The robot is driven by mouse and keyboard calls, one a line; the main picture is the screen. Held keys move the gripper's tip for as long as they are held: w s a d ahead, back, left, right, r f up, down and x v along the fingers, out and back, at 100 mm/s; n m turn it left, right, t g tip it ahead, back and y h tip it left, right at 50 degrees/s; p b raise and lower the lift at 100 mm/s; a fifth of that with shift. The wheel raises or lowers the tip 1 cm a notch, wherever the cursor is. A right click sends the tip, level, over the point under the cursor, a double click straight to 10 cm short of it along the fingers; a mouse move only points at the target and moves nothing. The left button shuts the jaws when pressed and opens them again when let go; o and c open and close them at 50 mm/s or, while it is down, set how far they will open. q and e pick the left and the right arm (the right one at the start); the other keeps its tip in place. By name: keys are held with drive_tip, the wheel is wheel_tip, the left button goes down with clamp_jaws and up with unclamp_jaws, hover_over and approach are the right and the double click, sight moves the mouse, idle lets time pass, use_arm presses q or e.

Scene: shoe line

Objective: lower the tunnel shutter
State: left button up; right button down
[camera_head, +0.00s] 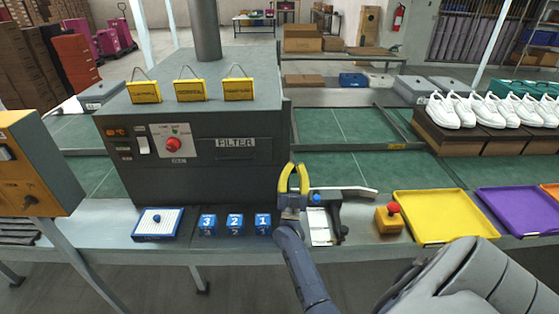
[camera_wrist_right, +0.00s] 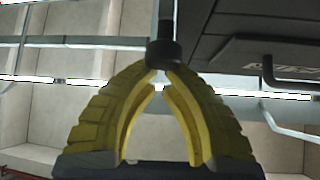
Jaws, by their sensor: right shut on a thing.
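The tunnel is a large dark grey housing (camera_head: 190,185) with a FILTER panel (camera_head: 236,146) on its front. My right gripper (camera_head: 293,168), with yellow fingers, is upright at the housing's front right corner. In the right wrist view my right gripper (camera_wrist_right: 161,84) has its fingertips closed together on a dark round knob (camera_wrist_right: 163,54). The knob sits at the end of a dark rod (camera_wrist_right: 165,20). I cannot make out the shutter panel itself or how far down it is. My left gripper is not in view.
Blue number blocks (camera_head: 235,222) and a blue-edged tray (camera_head: 158,223) lie left of the gripper. To its right are a black tool (camera_head: 337,215), a red button box (camera_head: 390,217) and a yellow tray (camera_head: 444,216). White shoes (camera_head: 490,110) stand behind.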

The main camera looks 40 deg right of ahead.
drive_tip(key=shift+s+r, duration=0.2)
drive_tip(key=shift+r, duration=0.8)
drive_tip(key=shift+s+r, duration=0.2)
drive_tip(key=shift+r, duration=0.8)
drive_tip(key=c, duration=2.2)
unclamp_jaws()
drive_tip(key=v, duration=0.9)
drive_tip(key=shift+f, duration=0.35)
drive_tip(key=shift+s+a+r+m+g+h, duration=0.15)
drive_tip(key=shift+a+r+m+g+h, duration=0.15)
drive_tip(key=shift+a+m+g, duration=0.15)
drive_tip(key=shift+s+a+r+m+g+h, duration=0.1)
drive_tip(key=shift+a+r+m+g+h, duration=0.1)
drive_tip(key=shift+a+m+g+h, duration=0.25)
drive_tip(key=w+d+r+m+g+y, duration=0.2)
drive_tip(key=w+d+r+m+g, duration=0.25)
drive_tip(key=d+r+g, duration=0.35)
drive_tip(key=shift+t+h, duration=0.25)
drive_tip(key=shift+t, duration=0.15)
drive_tip(key=shift+w+a+f, duration=0.1)
drive_tip(key=shift+w+f, duration=0.1)
drive_tip(key=shift+f, duration=0.65)
drive_tip(key=shift+w+a+f, duration=0.1)
drive_tip(key=shift+w+f, duration=0.05)
drive_tip(key=shift+f, duration=0.7)
drive_tip(key=shift+w+a+f, duration=0.1)
drive_tip(key=shift+w+f, duration=0.1)
drive_tip(key=shift+f, duration=0.65)
drive_tip(key=shift+f, duration=0.1)
